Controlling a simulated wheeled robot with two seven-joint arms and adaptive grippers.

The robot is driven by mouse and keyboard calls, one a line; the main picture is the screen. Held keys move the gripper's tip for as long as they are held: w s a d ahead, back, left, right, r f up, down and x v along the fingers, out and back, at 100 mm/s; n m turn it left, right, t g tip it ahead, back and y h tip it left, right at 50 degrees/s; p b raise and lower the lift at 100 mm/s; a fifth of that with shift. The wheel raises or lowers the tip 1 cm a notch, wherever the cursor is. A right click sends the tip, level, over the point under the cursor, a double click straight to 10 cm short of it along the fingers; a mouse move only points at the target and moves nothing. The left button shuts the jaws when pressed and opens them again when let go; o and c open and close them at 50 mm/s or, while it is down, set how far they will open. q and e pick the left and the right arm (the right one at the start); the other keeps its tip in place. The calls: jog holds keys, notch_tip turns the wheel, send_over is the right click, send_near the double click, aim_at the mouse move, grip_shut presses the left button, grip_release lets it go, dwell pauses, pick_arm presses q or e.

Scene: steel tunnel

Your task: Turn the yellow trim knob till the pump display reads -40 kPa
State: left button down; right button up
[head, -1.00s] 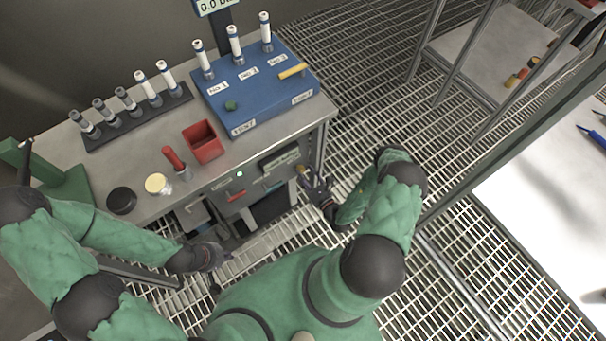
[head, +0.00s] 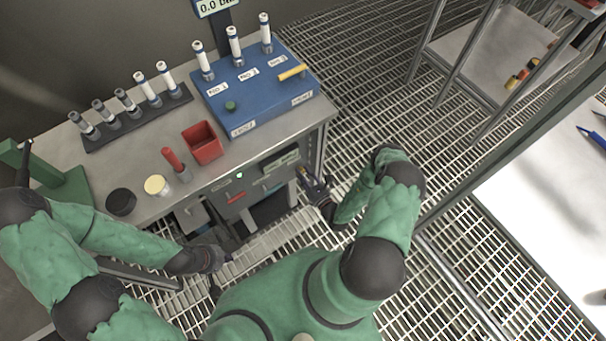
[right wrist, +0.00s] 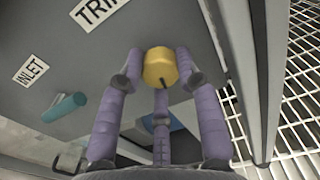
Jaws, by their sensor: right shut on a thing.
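The yellow trim knob (right wrist: 160,67) sits on the grey front panel below the TRIM label, with a dark pointer mark toward its lower right. My right gripper (right wrist: 160,75) is shut on the knob, its purple fingers around it. In the head view the right gripper (head: 308,178) is at the right end of the cabinet front. A small display-like plate (head: 281,162) is on that front, too small to read. My left gripper (head: 216,257) hangs empty-looking in front of the cabinet's lower part; its finger opening is unclear.
A teal handle (right wrist: 64,107) is beside the INLET label. On the bench are a blue manifold box (head: 255,85), a red bin (head: 203,142) and a tube rack (head: 140,118). A raised screen (head: 213,7) shows 0.0, partly cut off. A cabinet post (right wrist: 245,70) stands close right of the gripper.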

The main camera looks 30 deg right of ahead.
jog(key=o, duration=1.1)
jog(key=shift+o, duration=0.2)
jog(key=s+d, duration=0.1)
jog(key=s, duration=1.1)
